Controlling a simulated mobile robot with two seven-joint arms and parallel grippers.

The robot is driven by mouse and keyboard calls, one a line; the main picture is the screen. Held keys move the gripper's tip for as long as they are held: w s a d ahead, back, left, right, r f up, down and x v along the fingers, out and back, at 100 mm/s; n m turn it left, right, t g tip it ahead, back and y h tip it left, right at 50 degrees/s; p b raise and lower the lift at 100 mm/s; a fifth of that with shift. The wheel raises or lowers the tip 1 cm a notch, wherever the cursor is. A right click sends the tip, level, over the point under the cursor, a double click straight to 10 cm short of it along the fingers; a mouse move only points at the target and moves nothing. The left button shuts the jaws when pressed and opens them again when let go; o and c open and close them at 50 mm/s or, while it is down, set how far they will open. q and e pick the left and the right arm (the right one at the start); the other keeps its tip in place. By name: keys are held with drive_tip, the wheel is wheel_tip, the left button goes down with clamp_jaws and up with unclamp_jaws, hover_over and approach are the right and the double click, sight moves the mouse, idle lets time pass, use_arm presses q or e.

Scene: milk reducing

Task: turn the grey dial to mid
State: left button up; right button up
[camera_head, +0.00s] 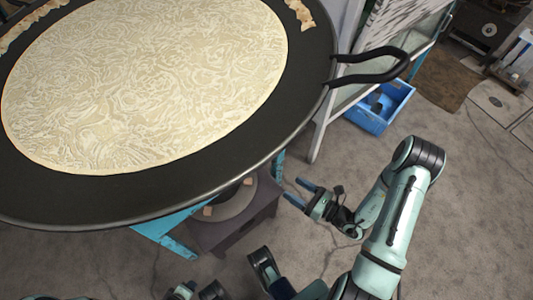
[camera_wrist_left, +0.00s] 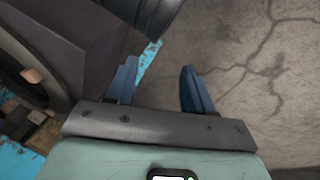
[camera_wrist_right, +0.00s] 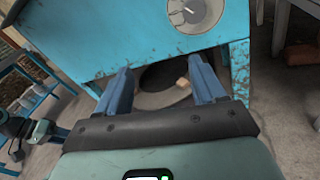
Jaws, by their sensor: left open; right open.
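The grey dial (camera_wrist_right: 195,12) is at the top of the right wrist view, cut by the frame's upper edge. It is a round grey plate with a knob and a pale pointer mark, set on the blue stand's front (camera_wrist_right: 120,40). The dial is hidden in the head view. My right gripper (camera_head: 298,191) is open and empty, right of the stand; in the right wrist view its fingers (camera_wrist_right: 162,68) are below the dial, not touching it. My left gripper (camera_wrist_left: 159,67) is open and empty, beside a dark box-like base in the left wrist view.
A wide black pan (camera_head: 90,198) with pale, patterned contents covers the upper left of the head view; its handle (camera_head: 385,62) sticks out right. A dark base (camera_head: 232,232) stands below it. A blue crate (camera_head: 385,110) lies behind. Grey floor (camera_head: 480,200) is open at right.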

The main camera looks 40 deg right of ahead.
use_arm(q)
drive_tip(key=s+a+f+g+b, duration=0.1)
drive_tip(key=s+f+b, duration=0.2)
drive_tip(key=f, duration=0.2)
drive_tip(key=shift+a+f+g, duration=0.25)
drive_tip(key=shift+f+g, duration=0.05)
drive_tip(key=shift+f, duration=0.05)
use_arm(e)
drive_tip(key=w+d+m+t+h, duration=0.1)
drive_tip(key=w+d+h, duration=0.1)
drive_tip(key=w, duration=1.2)
drive_tip(key=shift+r+m+h, duration=0.2)
drive_tip(key=shift+m+h, duration=0.2)
drive_tip(key=shift+d, duration=0.1)
drive_tip(key=shift+c, duration=0.3)
drive_tip(key=c, duration=1)
